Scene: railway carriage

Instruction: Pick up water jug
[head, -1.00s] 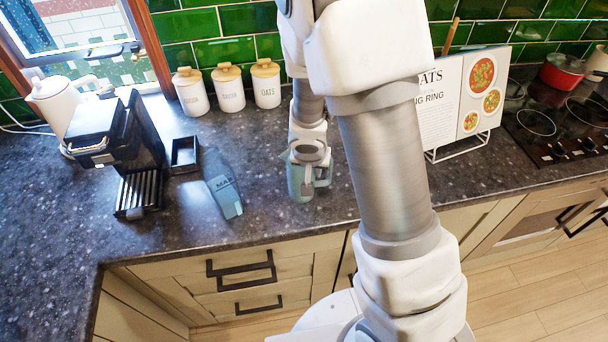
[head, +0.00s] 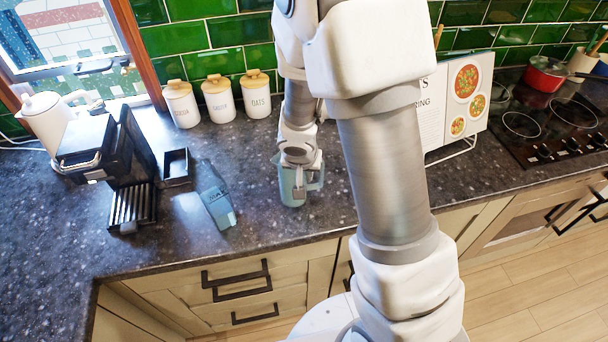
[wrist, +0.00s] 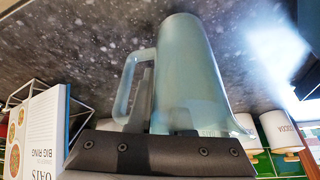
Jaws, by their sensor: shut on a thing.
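The water jug (head: 291,190) is pale teal and see-through, with a handle on its right side in the head view. It stands on the dark speckled counter, near the front edge. My gripper (head: 300,168) is over the jug's top and shut on it, hiding most of its rim. In the wrist view the jug (wrist: 188,75) fills the middle, with its handle on the left. One finger of my gripper (wrist: 150,115) shows between the handle and the body. The other finger's contact is hidden.
A dark, see-through container (head: 216,198) lies left of the jug, near a black coffee machine (head: 110,160) and a small black box (head: 177,167). White canisters (head: 219,98) stand behind. A recipe book (head: 455,105) on a stand and the hob (head: 530,125) are to the right.

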